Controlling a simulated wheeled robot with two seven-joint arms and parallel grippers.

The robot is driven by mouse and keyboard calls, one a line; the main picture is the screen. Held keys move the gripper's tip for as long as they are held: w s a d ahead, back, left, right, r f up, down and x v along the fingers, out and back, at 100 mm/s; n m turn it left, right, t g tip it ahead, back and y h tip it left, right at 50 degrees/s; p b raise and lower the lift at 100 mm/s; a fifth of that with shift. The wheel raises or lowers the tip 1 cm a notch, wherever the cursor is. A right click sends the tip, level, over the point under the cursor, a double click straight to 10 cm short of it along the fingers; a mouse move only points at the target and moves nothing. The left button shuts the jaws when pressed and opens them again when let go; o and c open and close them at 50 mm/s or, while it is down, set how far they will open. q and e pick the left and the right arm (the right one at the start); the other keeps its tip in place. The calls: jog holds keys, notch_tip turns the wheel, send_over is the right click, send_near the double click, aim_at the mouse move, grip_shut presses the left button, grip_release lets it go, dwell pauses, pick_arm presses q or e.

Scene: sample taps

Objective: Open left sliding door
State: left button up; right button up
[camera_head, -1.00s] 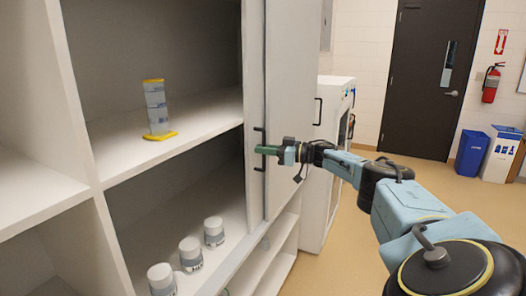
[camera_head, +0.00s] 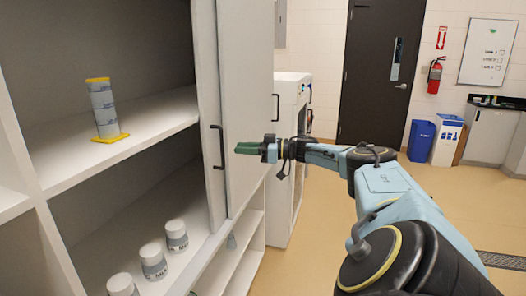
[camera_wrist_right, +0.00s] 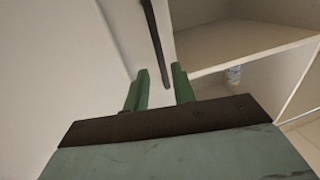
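The cabinet's left part stands open, with shelves exposed. Two white sliding-door panels overlap at the right of the opening: a narrow strip of one panel (camera_head: 207,90) and a wider panel (camera_head: 247,80) beside it. A dark bar handle (camera_head: 218,147) is upright on the strip. My right gripper (camera_head: 238,148) is just right of the handle, apart from it. In the right wrist view its green fingers (camera_wrist_right: 160,70) are spread with nothing held; a dark bar (camera_wrist_right: 154,40) shows ahead between them. My left gripper is not in view.
A yellow-ended cylinder (camera_head: 102,108) stands on the middle shelf. Several white jars (camera_head: 152,260) stand on the lower shelf. A white unit (camera_head: 290,130) with a dark handle stands behind the cabinet.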

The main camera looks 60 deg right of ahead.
jog(key=v, duration=0.6)
jog(key=shift+b, duration=0.4)
jog(key=w+a+f+m+g+h, duration=0.1)
jog(key=w+a+f+h, duration=0.15)
jog(key=f, duration=1.05)
jog(key=w+a+f+m+h, duration=0.1)
jog(key=a+f+h, duration=0.15)
jog(key=f, duration=1.15)
jog(key=s+a+f+g+h, duration=0.1)
jog(key=s+a+f, duration=0.25)
jog(key=f, duration=0.35)
jog(key=s+a+f+m+g+h, duration=0.15)
jog(key=a+f, duration=0.25)
jog(key=f, duration=0.4)
jog(key=s+a+f+g, duration=0.2)
jog(key=s+a+f, duration=0.1)
jog(key=f, duration=0.4)
jog(key=s+a+f+g, duration=0.5)
jog(key=s+a+f, duration=1)
jog(key=s+a+f+g, duration=0.2)
jog(key=s+a+f, duration=0.1)
jog(key=s+a, duration=0.5)
jog(key=s+a+f+n+g, duration=0.1)
jog(key=s+a+f+g, duration=0.2)
jog(key=s+a, duration=0.5)
jog(key=shift+s+y+b, duration=0.35)
jog(key=shift+s+b, duration=0.1)
jog(key=shift+s, duration=0.35)
jog(key=shift+a+n, duration=0.1)
jog(key=shift+n, duration=0.25)
